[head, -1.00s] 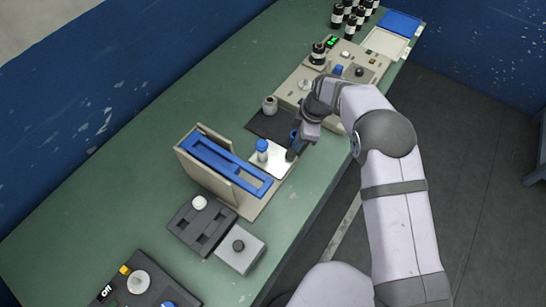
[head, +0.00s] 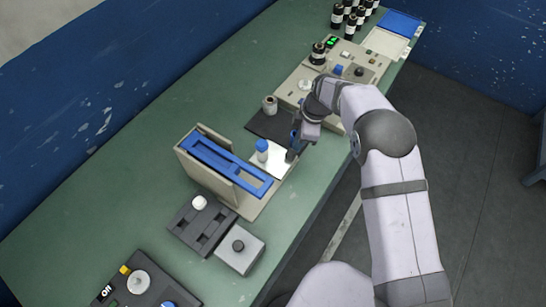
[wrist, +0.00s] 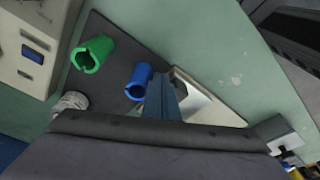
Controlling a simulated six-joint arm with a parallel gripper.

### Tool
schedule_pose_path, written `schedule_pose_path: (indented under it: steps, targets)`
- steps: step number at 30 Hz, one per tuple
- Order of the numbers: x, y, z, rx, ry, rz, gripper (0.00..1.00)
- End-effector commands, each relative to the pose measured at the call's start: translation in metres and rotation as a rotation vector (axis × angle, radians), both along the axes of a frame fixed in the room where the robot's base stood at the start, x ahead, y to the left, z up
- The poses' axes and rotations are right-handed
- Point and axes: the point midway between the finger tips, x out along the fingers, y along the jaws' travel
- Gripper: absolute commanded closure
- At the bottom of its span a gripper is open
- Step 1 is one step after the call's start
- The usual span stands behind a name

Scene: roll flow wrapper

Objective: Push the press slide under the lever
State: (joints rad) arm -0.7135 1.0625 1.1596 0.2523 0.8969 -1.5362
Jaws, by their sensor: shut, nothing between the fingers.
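The press is a beige frame with a blue lever (head: 228,165), near the middle of the bench in the head view. Its white slide plate (head: 275,168) lies to the right of the lever and carries a blue-topped white piece (head: 262,150). A dark post (head: 290,156) stands at the slide's right end. My gripper (head: 296,147) is low beside this post, on the side away from the lever; I cannot tell whether they touch. In the wrist view my shut, empty fingers (wrist: 163,102) point down beside the white slide (wrist: 193,98).
A dark mat (head: 270,124) with a grey roll (head: 270,104) lies behind the slide. A beige control box (head: 350,60) stands beyond. A dark fixture (head: 200,228) and a grey block with a knob (head: 240,250) are nearer. The wrist view shows green (wrist: 93,53) and blue (wrist: 138,82) tubes.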

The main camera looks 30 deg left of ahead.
Motion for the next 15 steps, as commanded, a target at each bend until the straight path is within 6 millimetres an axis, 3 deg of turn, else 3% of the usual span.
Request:
schedule_pose_path:
  steps: [15]
  targets:
    - [-0.022,0.001,0.001,0.0,0.001,0.001,1.0]
